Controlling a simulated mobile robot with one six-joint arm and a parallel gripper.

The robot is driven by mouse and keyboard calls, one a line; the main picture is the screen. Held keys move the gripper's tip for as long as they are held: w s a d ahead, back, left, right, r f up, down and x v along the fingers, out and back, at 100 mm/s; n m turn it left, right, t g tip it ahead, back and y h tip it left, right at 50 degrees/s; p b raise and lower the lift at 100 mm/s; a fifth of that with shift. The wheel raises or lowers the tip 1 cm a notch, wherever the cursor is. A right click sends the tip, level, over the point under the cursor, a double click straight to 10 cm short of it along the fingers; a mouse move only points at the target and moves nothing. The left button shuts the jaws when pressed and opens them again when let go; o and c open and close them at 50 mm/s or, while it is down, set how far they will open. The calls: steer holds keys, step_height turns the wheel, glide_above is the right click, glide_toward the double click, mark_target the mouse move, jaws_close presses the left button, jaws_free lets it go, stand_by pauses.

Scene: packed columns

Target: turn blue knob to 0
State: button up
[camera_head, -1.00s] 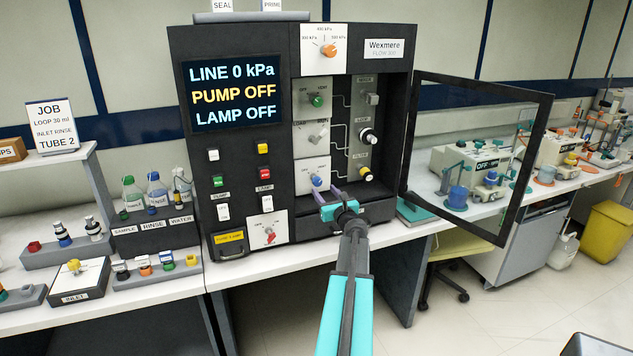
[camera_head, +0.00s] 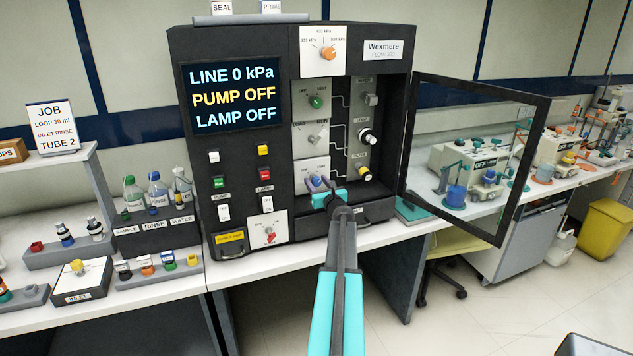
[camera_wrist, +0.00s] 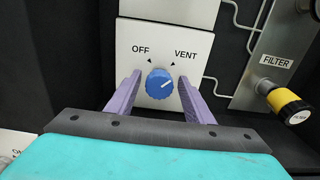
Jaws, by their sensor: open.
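The blue knob (camera_wrist: 160,84) sits on a white plate marked OFF at left and VENT at right in the wrist view. No 0 mark is legible there. The knob (camera_head: 316,180) shows low on the black cabinet in the head view, partly hidden by my fingers. My gripper (camera_wrist: 160,92) is open, with one purple finger on each side of the knob. I see a gap beside the knob on each side; I cannot tell the depth of the fingers exactly.
The open glass door (camera_head: 470,155) stands right of the cabinet. The display (camera_head: 233,94) reads LINE 0 kPa, PUMP OFF, LAMP OFF. Above the blue knob is a green knob (camera_head: 316,102).

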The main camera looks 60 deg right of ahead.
steer(key=shift+w+d, duration=0.15)
steer(key=shift+w, duration=0.05)
steer(key=c, duration=1)
steer(key=shift+s+d, duration=0.1)
steer(key=shift+d, duration=0.1)
steer(key=shift+c, duration=0.2)
steer(key=shift+a, duration=0.15)
